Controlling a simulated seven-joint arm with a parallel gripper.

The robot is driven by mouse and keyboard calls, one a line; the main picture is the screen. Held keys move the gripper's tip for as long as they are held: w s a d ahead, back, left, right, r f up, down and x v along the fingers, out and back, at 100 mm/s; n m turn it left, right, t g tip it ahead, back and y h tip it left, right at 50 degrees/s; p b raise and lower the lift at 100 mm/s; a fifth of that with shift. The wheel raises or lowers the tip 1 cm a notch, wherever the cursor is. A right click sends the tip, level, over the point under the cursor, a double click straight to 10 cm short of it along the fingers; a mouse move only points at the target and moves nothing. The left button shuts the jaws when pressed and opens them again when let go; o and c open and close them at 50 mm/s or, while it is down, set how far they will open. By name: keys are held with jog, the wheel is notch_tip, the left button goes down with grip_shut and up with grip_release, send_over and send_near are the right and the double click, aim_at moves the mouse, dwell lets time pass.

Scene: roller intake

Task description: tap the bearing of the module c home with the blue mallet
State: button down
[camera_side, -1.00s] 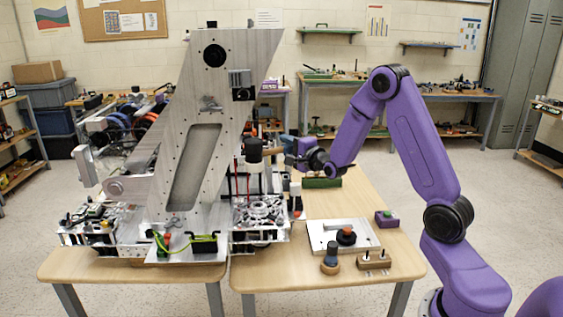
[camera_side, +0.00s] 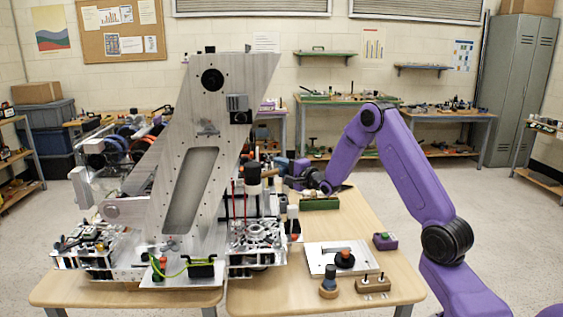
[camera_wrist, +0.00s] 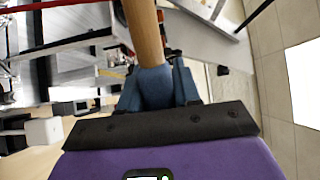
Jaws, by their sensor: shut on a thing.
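My gripper (camera_side: 300,170) is shut on the mallet's handle, beside the tall metal side plate of the machine. In the wrist view, the wooden handle (camera_wrist: 145,35) runs up between the fingers, with a blue part (camera_wrist: 152,85) at the grip. In the side view, the dark mallet head (camera_side: 252,174) is at the left end of the handle, over the right part of the machine, above a silver round assembly (camera_side: 258,234). A gap shows between head and assembly. I cannot tell which part is module c, and its bearing is not distinguishable.
The tall metal plate (camera_side: 235,100) stands close left of the mallet. Thin red uprights (camera_side: 234,198) stand below it. On the right table are a metal plate with a black and orange part (camera_side: 344,259), a peg (camera_side: 328,286), a pin block (camera_side: 372,285) and a purple box (camera_side: 384,241).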

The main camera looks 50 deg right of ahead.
jog(key=shift+r, duration=0.2)
notch_tip(320, 180, down, 16)
jog(key=shift+f, duration=0.1)
jog(key=shift+a+r, duration=0.25)
jog(key=shift+r, duration=0.25)
notch_tip(320, 180, up, 14)
jog(key=shift+d, duration=0.3)
dwell(0.7)
